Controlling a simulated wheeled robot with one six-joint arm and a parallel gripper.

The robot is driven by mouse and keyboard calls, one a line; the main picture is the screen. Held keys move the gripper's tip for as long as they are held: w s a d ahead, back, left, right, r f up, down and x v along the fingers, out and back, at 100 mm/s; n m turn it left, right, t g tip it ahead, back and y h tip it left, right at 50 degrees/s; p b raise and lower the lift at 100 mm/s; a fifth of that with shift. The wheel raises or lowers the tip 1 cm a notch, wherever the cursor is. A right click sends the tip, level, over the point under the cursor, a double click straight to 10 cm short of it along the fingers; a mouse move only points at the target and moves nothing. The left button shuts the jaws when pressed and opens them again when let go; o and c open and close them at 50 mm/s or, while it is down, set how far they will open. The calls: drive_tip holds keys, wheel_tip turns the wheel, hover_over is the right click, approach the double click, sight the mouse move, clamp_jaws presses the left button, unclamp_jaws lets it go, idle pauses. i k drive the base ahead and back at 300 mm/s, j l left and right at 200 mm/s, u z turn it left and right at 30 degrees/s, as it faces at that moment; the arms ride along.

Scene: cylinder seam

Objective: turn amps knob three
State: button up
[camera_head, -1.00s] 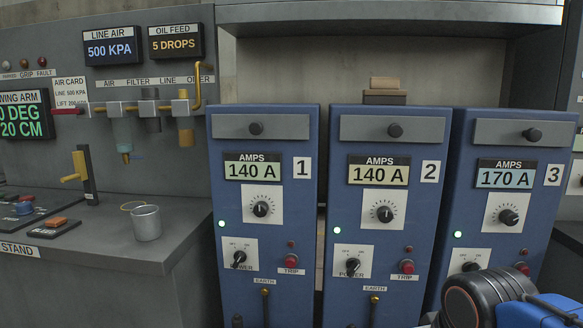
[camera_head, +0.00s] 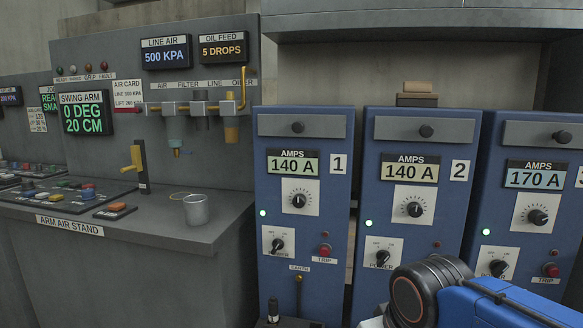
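The amps knob of machine three (camera_head: 538,216) is a black dial on a white plate, on the blue cabinet at the right edge. Its display (camera_head: 535,175) reads 170 A. The amps knobs of machine one (camera_head: 299,200) and machine two (camera_head: 415,209) sit under displays that both read 140 A. My arm, black and blue, shows at the lower right in front of cabinets two and three. My gripper is not in view. The number plate of machine three is cut by the right edge.
Power switches and red trip buttons (camera_head: 324,250) sit below the amps knobs. At the left, a grey stand (camera_head: 140,240) carries a metal cup (camera_head: 196,209), a yellow lever (camera_head: 134,160) and control panels. A dark shelf overhangs the cabinets.

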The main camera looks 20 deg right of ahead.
sight(538, 217)
drive_tip(key=z, duration=1.45)
